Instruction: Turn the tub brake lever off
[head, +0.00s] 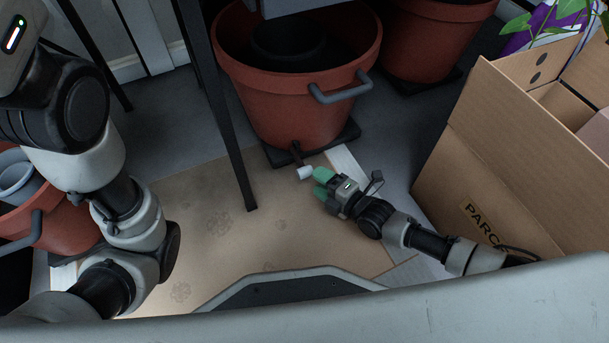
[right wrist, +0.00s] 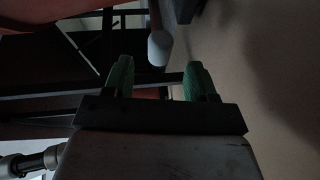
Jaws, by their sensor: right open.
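The terracotta-coloured tub (head: 297,97) stands on a dark wheeled base (head: 340,140) in the upper middle of the head view. The brake lever (head: 304,171) sticks out from the front of the base, a dark rod with a white tip. In the right wrist view the white tip (right wrist: 159,48) hangs just beyond the fingers, between their lines. My right gripper (head: 321,183) has green fingertips close beside the lever's tip. In the right wrist view its fingers (right wrist: 158,80) are apart with nothing between them. My left arm shows at the left, but its gripper is out of view.
An open cardboard box (head: 500,160) stands close on the right of my right arm. A dark upright leg (head: 228,130) stands left of the tub. Another tub (head: 432,40) is behind right, and one (head: 62,222) is at the left. Flat cardboard (head: 220,225) covers the floor.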

